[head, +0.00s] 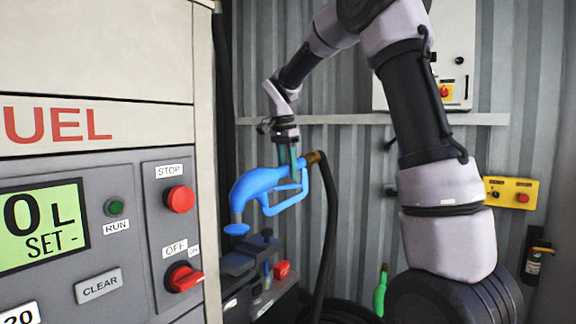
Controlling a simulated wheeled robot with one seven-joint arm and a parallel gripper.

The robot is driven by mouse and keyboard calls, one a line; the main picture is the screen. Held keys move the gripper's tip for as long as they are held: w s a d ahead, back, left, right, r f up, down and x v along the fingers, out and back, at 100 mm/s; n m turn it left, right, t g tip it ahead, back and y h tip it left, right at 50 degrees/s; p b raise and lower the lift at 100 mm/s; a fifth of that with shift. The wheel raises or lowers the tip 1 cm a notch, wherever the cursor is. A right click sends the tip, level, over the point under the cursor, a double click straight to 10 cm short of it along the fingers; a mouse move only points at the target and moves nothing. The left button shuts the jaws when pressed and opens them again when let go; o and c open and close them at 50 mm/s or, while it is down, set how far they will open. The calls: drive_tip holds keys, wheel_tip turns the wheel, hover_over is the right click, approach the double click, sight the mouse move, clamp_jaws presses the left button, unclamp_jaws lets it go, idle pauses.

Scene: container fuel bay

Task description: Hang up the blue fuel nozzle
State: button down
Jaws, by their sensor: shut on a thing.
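The blue fuel nozzle (258,188) hangs in the air in the middle of the head view. Its spout end points down to the left, and its brass fitting with the black hose is at the upper right. My gripper (289,160) is above it and shut on its upper body near the hose end. A dark holder (240,262) with grey and black parts stands below the nozzle, beside the pump cabinet. The nozzle's tip is apart from it in the picture; the exact gap in depth is unclear.
The fuel pump cabinet (100,140) with display, buttons and red switch fills the left. The black hose (330,230) hangs down right of the nozzle. A green nozzle (380,292) stands low behind. Corrugated wall behind.

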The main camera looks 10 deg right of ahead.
drive_tip(key=shift+f, duration=1.2)
drive_tip(key=shift+c, duration=2.1)
unclamp_jaws()
drive_tip(key=r, duration=0.3)
drive_tip(key=a+r, duration=0.1)
drive_tip(key=r, duration=0.3)
drive_tip(key=s+r, duration=0.1)
drive_tip(key=r, duration=0.2)
drive_tip(key=shift+a+r, duration=0.2)
drive_tip(key=shift+r, duration=0.2)
